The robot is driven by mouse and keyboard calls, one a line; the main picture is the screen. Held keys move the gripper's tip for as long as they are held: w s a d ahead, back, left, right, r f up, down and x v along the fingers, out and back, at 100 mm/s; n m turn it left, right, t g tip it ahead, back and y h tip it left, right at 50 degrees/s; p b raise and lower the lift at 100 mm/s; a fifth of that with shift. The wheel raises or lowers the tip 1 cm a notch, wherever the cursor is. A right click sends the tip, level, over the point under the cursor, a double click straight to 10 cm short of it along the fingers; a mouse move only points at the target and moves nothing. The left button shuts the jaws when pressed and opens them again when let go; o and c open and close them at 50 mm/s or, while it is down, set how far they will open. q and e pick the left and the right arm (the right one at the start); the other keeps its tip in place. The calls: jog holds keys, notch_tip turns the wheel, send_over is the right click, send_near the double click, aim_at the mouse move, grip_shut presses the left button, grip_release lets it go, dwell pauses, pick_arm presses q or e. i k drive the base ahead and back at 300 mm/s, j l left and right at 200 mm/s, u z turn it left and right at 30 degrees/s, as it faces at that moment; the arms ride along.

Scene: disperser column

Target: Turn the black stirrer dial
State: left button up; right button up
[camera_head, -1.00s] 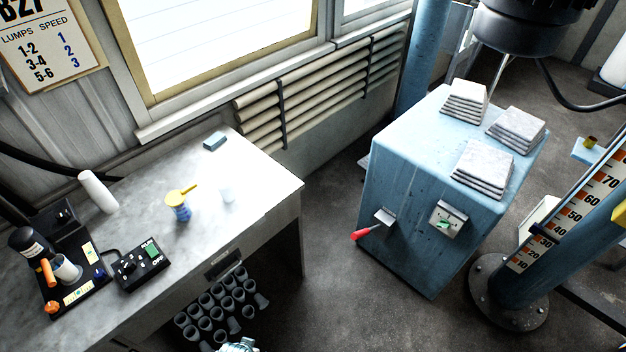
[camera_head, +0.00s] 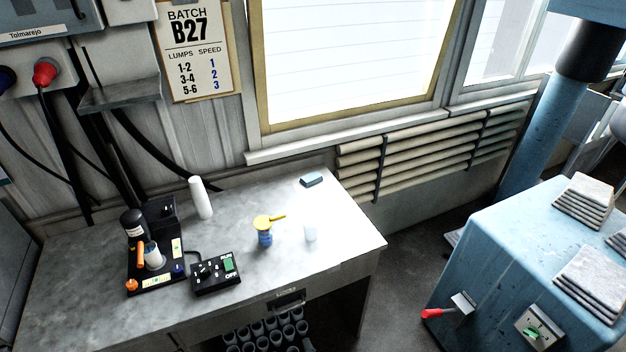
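A black control box (camera_head: 216,273) lies on the grey bench in the head view, with a green RUN/OFF switch (camera_head: 228,264) at its right and a small black dial (camera_head: 205,269) with pale marks around it at its left. A cable runs from the box to the black stirrer stand (camera_head: 162,225), which holds a dark-topped motor and a clear cup (camera_head: 153,257) with an orange handle. The dial's exact pointer setting is too small to read. Neither of my grippers shows in the view.
The bench (camera_head: 340,240) also holds a white cylinder (camera_head: 201,198), a yellow scoop on a blue pot (camera_head: 264,233), a small clear cup (camera_head: 310,233) and a blue block (camera_head: 312,180). A blue machine (camera_head: 480,255) with a red lever stands at the right. A batch sign (camera_head: 197,50) hangs on the wall.

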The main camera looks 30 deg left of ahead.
aim_at(205, 270)
jog(key=u, duration=1.8)
